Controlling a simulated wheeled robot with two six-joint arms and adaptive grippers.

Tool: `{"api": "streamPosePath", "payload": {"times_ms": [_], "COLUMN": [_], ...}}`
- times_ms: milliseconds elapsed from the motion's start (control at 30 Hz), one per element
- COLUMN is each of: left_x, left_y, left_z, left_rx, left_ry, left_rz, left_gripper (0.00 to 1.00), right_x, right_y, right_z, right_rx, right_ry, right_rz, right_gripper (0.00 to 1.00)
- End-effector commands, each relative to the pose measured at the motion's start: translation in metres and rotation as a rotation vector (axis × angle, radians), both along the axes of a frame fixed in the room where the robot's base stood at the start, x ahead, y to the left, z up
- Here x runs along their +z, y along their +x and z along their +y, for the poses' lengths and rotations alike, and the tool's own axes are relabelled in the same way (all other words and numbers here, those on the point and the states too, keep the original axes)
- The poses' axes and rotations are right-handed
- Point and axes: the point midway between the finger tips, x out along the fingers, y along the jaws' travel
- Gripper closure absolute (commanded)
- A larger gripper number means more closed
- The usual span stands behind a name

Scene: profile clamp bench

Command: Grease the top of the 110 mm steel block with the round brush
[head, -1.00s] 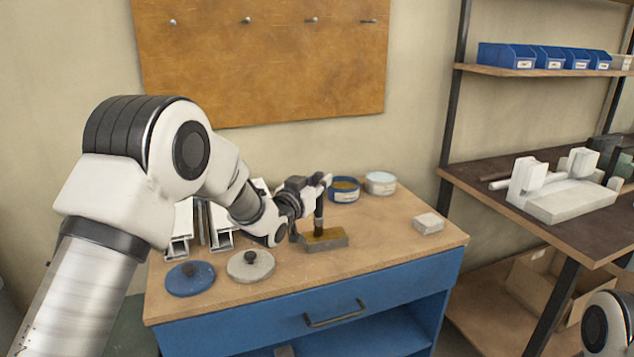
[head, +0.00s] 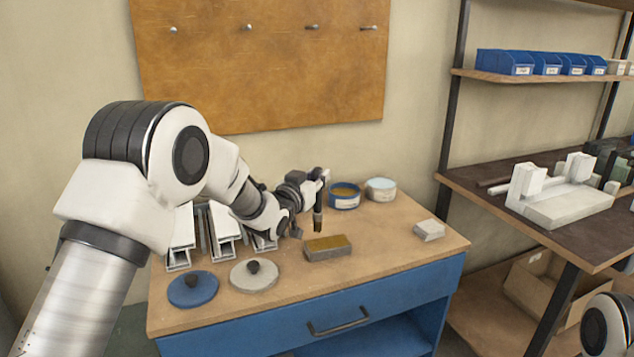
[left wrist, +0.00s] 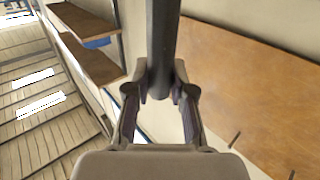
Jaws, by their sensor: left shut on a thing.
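The steel block (head: 328,253) lies near the middle of the bench, with a yellow-brown layer over most of its top. My left gripper (head: 318,182) is shut on the round brush (head: 318,212), held upright with its brown-tipped end a little above and behind the block, apart from it. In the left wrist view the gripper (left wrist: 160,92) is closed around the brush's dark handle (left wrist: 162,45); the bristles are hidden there. A blue pot (head: 344,202) with brown contents stands behind the brush. My right gripper is out of view.
A grey pot (head: 381,190) with pale contents stands at the back. A blue lid (head: 193,292) and a grey lid (head: 254,279) lie at the front left. Aluminium profiles (head: 222,243) lie behind them. A small pale block (head: 429,231) lies right; bench between it and the steel block is clear.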

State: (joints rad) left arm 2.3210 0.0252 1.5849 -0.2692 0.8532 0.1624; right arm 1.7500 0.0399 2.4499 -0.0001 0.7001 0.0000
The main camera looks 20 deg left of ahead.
Motion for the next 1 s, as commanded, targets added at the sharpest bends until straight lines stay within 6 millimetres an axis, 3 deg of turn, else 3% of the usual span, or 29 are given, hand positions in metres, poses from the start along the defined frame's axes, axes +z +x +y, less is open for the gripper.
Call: {"api": "streamPosePath", "payload": {"times_ms": [500,1000], "left_x": [0.05,0.055], "left_y": [0.004,0.004], "left_z": [0.0,0.0], "left_rx": [0.007,0.008], "left_ry": [0.001,0.001], "left_rz": [-0.001,-0.002], "left_gripper": [1.0,1.0], "right_x": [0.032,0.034], "right_y": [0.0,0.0], "right_z": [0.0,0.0], "right_rx": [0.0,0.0], "right_ry": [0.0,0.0], "right_rz": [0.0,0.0], "right_gripper": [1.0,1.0]}}
